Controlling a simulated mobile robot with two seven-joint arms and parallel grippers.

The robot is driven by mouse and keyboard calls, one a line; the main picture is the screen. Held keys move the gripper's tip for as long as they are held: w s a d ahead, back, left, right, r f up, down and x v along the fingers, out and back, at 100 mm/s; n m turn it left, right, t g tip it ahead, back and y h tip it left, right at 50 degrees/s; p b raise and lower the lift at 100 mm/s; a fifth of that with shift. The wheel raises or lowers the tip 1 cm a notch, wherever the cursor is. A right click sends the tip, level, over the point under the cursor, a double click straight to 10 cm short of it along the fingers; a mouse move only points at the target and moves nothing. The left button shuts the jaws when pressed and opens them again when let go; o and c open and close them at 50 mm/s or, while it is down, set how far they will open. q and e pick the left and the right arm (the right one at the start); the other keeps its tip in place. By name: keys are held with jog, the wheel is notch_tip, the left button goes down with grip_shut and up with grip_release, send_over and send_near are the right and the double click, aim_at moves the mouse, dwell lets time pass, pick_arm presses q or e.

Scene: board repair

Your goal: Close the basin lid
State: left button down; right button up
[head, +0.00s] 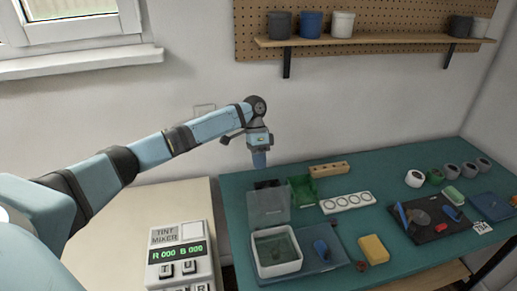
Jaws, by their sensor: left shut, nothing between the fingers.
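The basin (278,258) is a white-rimmed box with dark greenish contents, standing on a blue mat near the left end of the green table. Its lid (268,205) appears to be the translucent grey panel standing up at the basin's back edge, so the basin is open. My left gripper (259,160) points down above and behind the raised lid, apart from it, shut and empty. My right gripper is not in view.
A green box (302,190) and a wooden block (328,169) lie behind the basin. A white tray with rings (347,202), a blue item (321,249) and a yellow sponge (373,249) are to its right. A tint mixer (180,255) stands at left.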

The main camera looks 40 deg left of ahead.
aim_at(268, 205)
pick_arm(q)
jog(key=shift+s+d+f+p, duration=0.1)
jog(key=shift+s+d+f, duration=0.3)
jog(key=shift+s+d, duration=0.25)
jog(key=shift+s+d+f+p, duration=0.15)
jog(key=shift+s+d+f, duration=0.2)
jog(key=shift+s+d, duration=0.25)
jog(key=shift+s+d+f+p, duration=0.1)
jog(key=shift+s+d+f, duration=0.35)
jog(key=shift+d, duration=0.35)
jog(key=shift+r, duration=0.15)
